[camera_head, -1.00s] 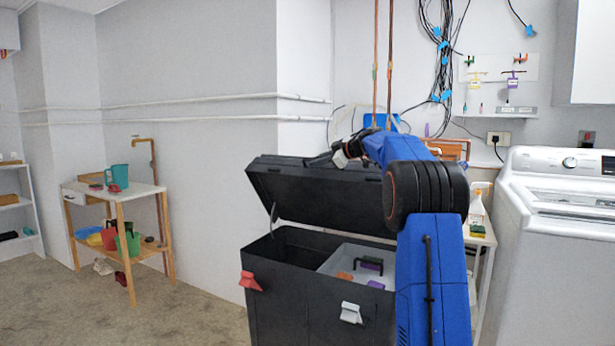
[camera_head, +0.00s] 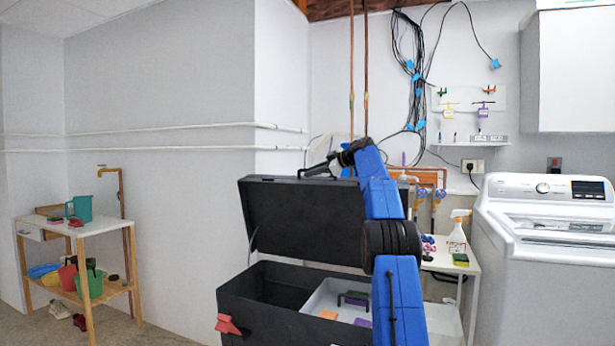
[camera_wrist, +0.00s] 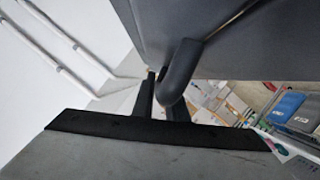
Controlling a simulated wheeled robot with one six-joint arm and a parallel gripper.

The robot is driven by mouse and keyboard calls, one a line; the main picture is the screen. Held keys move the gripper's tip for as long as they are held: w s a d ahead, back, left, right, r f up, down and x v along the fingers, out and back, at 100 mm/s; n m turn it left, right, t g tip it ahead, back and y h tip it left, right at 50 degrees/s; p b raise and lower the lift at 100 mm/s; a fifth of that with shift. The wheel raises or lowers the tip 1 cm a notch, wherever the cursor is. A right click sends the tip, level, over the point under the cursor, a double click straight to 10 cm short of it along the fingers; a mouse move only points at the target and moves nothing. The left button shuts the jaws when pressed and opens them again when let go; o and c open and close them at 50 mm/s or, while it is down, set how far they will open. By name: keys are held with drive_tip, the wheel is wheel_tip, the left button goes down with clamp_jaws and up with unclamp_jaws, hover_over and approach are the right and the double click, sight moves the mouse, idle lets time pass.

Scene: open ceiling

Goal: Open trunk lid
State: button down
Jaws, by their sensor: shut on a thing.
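The black trunk (camera_head: 262,325) stands in front of me with its lid (camera_head: 300,222) raised, standing steeply above the back edge, with the inside face toward me. A thin support arm shows at the lid's left side. My gripper (camera_head: 325,165) is at the lid's top edge, shut on the dark lid handle. In the wrist view the curved handle (camera_wrist: 180,72) passes between my fingers (camera_wrist: 160,100), beside the grey lid (camera_wrist: 225,35). My blue arm hides the right part of the lid and trunk.
A white tray (camera_head: 318,297) with small items sits inside the trunk. A washing machine (camera_head: 545,270) stands at the right, and a white side table (camera_head: 450,262) with a spray bottle (camera_head: 458,232) is between.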

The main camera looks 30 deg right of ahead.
drive_tip(key=shift+w+d+r, duration=0.25)
drive_tip(key=shift+w+d, duration=0.25)
drive_tip(key=shift+d, duration=0.1)
drive_tip(key=c, duration=1.8)
unclamp_jaws()
drive_tip(key=shift+o, duration=0.2)
drive_tip(key=v, duration=1.7)
drive_tip(key=shift+s, duration=0.15)
